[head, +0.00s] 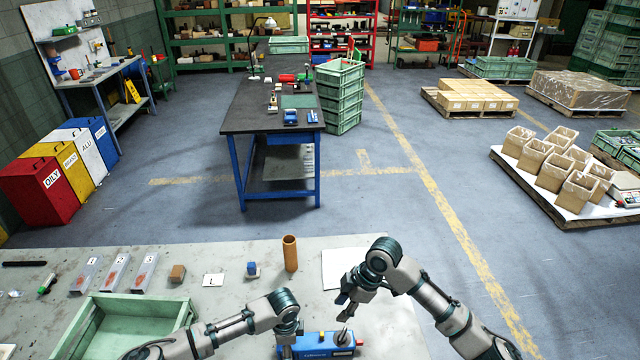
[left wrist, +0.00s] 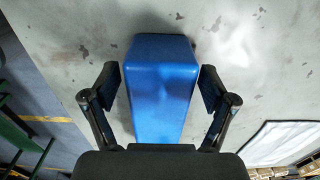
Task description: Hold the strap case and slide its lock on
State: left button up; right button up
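The blue strap case (head: 316,349) lies on the near workbench at the bottom of the head view, with pale lettering on its near side and a small red part at its right end. A grey metal piece (head: 345,338) sits on its right part; I cannot tell if this is the lock. My left gripper (head: 287,338) is over the case's left part. In the left wrist view, the open fingers (left wrist: 162,88) stand on both sides of the blue case (left wrist: 160,110), with narrow gaps. My right gripper (head: 343,309) is above the case's right part, fingers apart, seemingly empty.
A green crate (head: 185,312) stands at the left of the bench.

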pick_arm(q)
notch_tip(320, 180, up, 12)
jog(key=shift+f, duration=0.1)
dwell(0.5)
